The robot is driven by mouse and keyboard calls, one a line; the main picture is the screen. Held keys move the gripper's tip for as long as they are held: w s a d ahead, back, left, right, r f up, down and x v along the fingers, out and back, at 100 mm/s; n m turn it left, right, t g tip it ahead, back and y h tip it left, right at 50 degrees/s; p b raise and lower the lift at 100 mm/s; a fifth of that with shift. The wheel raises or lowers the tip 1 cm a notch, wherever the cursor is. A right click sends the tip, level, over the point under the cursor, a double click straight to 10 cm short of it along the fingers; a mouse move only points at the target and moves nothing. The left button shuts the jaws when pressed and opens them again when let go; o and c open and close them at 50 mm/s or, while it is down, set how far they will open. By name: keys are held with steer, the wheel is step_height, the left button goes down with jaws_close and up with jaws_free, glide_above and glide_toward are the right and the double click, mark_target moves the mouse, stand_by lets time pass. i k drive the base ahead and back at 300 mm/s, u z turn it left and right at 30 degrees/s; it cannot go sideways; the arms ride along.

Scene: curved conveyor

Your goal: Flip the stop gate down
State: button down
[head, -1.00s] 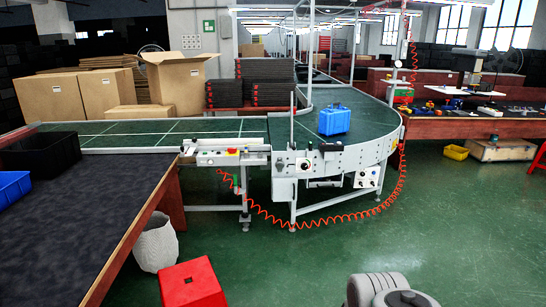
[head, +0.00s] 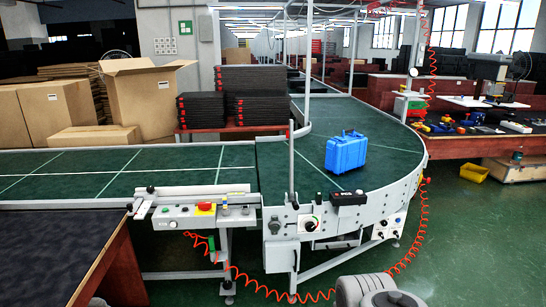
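A thin grey bar (head: 291,162) stands upright at the near edge of the curved conveyor (head: 385,185), where the straight section meets the curve; it looks like the stop gate, raised. A blue case (head: 346,152) sits on the green belt of the curve, to the right of and beyond the bar. Grey rounded parts of my own arm show at the bottom, right of centre. My gripper is not in view.
A control box (head: 205,212) with a red button juts from the conveyor's near side. A coiled red hose hangs below. A dark-topped table (head: 50,250) stands at the front left. Green floor is open at the right.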

mark_target(295, 206)
steer(key=i, duration=0.5)
steer(key=u, duration=0.6)
steer(key=i, duration=1.6)
